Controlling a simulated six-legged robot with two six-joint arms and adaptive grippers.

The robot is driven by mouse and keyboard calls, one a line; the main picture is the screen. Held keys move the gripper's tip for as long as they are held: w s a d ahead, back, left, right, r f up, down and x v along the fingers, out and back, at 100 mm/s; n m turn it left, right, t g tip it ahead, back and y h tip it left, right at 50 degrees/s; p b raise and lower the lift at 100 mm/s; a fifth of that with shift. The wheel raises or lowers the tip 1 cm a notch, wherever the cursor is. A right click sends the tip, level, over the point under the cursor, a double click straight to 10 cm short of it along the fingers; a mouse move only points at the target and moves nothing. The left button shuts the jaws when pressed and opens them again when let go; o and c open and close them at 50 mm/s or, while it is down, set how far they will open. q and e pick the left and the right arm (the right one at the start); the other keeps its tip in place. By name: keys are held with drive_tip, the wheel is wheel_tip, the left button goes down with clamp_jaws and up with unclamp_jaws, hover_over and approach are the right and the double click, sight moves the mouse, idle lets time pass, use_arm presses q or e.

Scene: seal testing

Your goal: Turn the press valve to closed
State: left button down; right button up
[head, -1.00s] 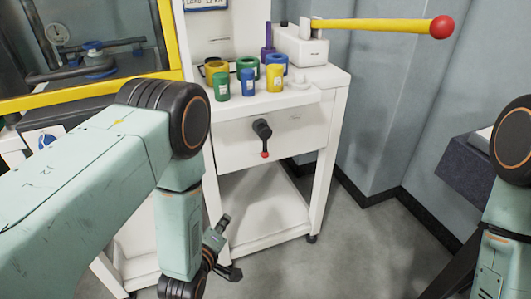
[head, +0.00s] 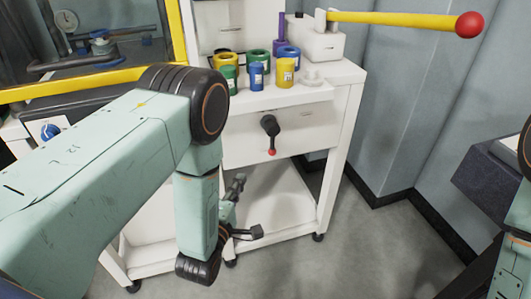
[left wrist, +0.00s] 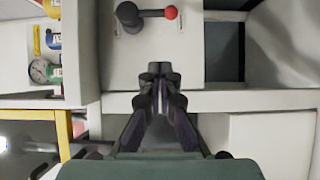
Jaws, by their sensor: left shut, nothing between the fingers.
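The press valve (head: 269,124) is a black knob with a short lever ending in a red tip, on the white front panel of the cart. In the head view its lever hangs down, tilted slightly right. In the left wrist view the valve (left wrist: 145,16) is at the top, red tip pointing right. My left gripper (head: 254,232) is below the valve in the head view, partly hidden by my forearm. In the left wrist view its fingers (left wrist: 160,75) are shut and empty, apart from the valve. My right gripper is out of view.
Several coloured cylinders, among them a yellow one (head: 285,73), stand on the cart's top (head: 345,70). A long yellow lever with a red ball (head: 469,25) sticks out above right. A yellow-framed window (head: 90,75) is at left. A dark grey block (head: 490,165) is at right.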

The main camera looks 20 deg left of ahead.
use_arm(q)
drive_tip(key=b, duration=0.3)
approach(271, 138)
drive_tip(key=w+a+f, duration=0.3)
drive_tip(key=a, duration=0.1)
drive_tip(key=w+d, duration=0.3)
drive_tip(key=shift+w+f+b, duration=0.1)
drive_tip(key=shift+w+b, duration=0.2)
drive_tip(key=shift+b, duration=0.1)
